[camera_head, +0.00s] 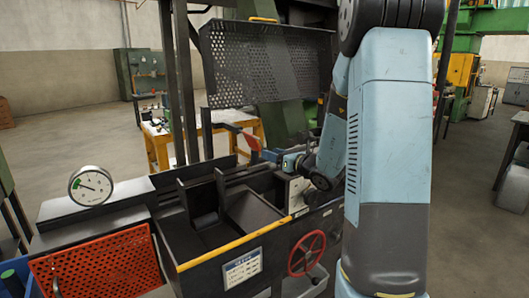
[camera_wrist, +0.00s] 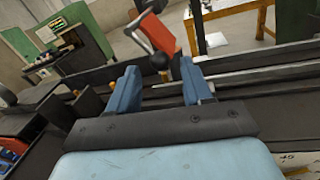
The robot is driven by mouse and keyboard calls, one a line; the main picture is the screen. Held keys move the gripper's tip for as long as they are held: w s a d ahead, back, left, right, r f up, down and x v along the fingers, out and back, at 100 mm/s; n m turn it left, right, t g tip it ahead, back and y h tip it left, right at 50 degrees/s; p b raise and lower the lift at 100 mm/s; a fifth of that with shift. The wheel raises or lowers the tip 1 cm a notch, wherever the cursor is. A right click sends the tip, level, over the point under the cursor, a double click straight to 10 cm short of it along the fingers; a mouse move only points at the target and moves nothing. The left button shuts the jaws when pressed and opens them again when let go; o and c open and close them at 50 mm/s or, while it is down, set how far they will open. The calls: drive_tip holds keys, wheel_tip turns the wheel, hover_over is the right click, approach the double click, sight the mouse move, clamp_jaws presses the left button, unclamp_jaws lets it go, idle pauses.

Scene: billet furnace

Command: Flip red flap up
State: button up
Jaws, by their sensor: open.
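The red flap (camera_wrist: 156,34) shows in the wrist view just beyond my fingertips, tilted, with a dark edge or arm at its upper left. A black round knob (camera_wrist: 160,61) sits at its lower end, in line with the gap between my fingers. In the head view the flap (camera_head: 250,141) is a small red piece above the machine bed, at the end of a dark bar. My gripper (camera_wrist: 158,75) is open, its two blue fingers apart on either side of the knob in the picture; contact cannot be told. In the head view my gripper (camera_head: 289,162) is partly hidden by my arm.
The machine has a black trough with a yellow edge (camera_head: 220,251), a red handwheel (camera_head: 307,253), a dial gauge (camera_head: 90,185) and an orange perforated panel (camera_head: 95,268). A black perforated guard (camera_head: 262,65) stands above. A yellow-legged table (camera_head: 158,140) is behind. Open floor lies at left.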

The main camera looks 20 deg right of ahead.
sight(255, 143)
drive_tip(key=shift+x, duration=2.3)
drive_tip(key=shift+c, duration=0.3)
drive_tip(key=c, duration=0.8)
